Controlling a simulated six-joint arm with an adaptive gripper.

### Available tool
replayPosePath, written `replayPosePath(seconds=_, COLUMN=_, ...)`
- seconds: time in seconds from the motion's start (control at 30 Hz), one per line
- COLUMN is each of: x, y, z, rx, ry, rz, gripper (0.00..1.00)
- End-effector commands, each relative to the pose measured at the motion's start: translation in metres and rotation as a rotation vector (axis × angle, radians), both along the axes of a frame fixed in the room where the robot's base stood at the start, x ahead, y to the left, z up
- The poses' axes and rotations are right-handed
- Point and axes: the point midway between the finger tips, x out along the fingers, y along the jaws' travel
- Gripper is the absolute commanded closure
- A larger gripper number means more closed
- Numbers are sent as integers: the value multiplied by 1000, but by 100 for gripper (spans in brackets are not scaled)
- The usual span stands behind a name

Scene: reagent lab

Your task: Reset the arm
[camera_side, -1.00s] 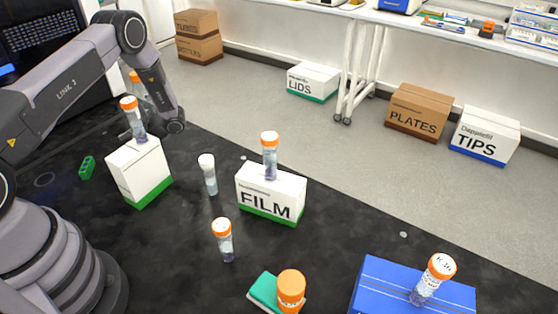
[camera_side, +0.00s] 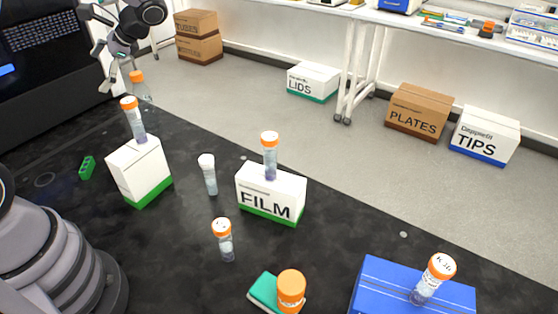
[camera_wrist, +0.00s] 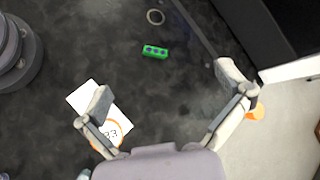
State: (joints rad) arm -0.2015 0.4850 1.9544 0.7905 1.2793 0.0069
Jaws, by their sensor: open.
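My gripper (camera_side: 97,48) is raised at the upper left of the side view, above the table's far left part. Its fingers are spread wide with nothing between them. In the wrist view the gripper (camera_wrist: 165,88) is also open and empty, over bare dark table. An orange-capped tube (camera_side: 134,122) stands on a white-and-green box (camera_side: 140,172) below the gripper. A clear orange-capped bottle (camera_side: 140,88) stands behind that tube. In the wrist view, the tube's cap, marked 33, is partly behind the left finger.
A FILM box (camera_side: 270,196) bears an orange-capped tube (camera_side: 269,158). A white-capped tube (camera_side: 209,176) and another orange-capped tube (camera_side: 223,241) stand nearby. A blue box (camera_side: 375,285) with a tube, an orange jar (camera_side: 291,288) and a green block (camera_side: 87,167) are also present.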

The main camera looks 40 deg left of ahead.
Motion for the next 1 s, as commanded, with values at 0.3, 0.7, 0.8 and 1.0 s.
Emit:
replayPosePath(seconds=0.3, x=-74, y=-91, z=85, rx=-208, ry=-499, rz=89, gripper=0)
replayPosePath(seconds=0.7, x=-143, y=-187, z=109, rx=-619, ry=-1022, rz=104, gripper=0)
replayPosePath(seconds=0.8, x=-149, y=-194, z=111, rx=-661, ry=-1068, rz=104, gripper=0)
replayPosePath(seconds=1.0, x=-150, y=-196, z=111, rx=-673, ry=-1080, rz=104, gripper=0)
